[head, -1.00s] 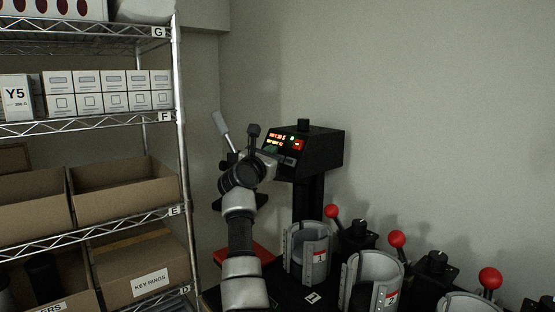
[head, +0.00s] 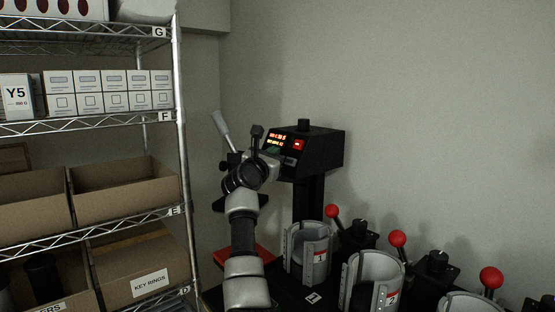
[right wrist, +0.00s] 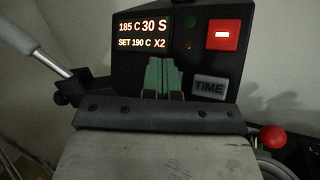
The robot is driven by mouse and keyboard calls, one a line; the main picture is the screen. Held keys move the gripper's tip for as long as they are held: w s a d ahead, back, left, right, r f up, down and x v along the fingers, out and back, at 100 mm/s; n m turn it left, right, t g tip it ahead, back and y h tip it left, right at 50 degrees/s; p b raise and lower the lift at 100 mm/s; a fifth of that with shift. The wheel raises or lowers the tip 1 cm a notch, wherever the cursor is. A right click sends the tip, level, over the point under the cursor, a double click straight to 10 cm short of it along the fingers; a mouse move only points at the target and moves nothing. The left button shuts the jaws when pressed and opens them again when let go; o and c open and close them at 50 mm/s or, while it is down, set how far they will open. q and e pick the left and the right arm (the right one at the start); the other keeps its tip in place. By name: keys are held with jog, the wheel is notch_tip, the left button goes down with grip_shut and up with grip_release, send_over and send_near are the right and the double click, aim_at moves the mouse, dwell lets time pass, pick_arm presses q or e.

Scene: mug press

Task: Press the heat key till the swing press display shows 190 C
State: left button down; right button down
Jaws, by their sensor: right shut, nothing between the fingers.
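The swing press (head: 318,150) stands against the wall in the head view, its black control head tilted toward me. In the right wrist view its display (right wrist: 143,34) reads 185 C 30 S on top and SET 190 C X2 below. A grey TIME key (right wrist: 209,86) and a red key with a white bar (right wrist: 222,34) sit to the right. My right gripper (right wrist: 164,68) is shut and empty, its green fingers at the panel just below the display. The heat key is not visible; the fingers may cover it. I cannot tell whether they touch the panel. My left gripper is not in view.
The press's grey lever (head: 221,124) rises left of the head. Mug presses with red-knobbed levers, such as the one marked 1 (head: 308,250), stand to the right. A wire shelf (head: 180,150) with boxes fills the left side. The wall area above the presses is clear.

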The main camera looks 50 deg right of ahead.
jog(key=shift+w+a+r, duration=0.1)
jog(key=shift+a+r, duration=0.3)
jog(key=shift+a, duration=0.35)
jog(key=shift+r, duration=0.1)
jog(key=a, duration=0.1)
jog(key=a+r, duration=0.1)
jog(key=a, duration=0.1)
jog(key=a+r, duration=0.1)
jog(key=shift+w+a+r, duration=0.15)
jog(key=shift+w, duration=0.1)
dwell(1.0)
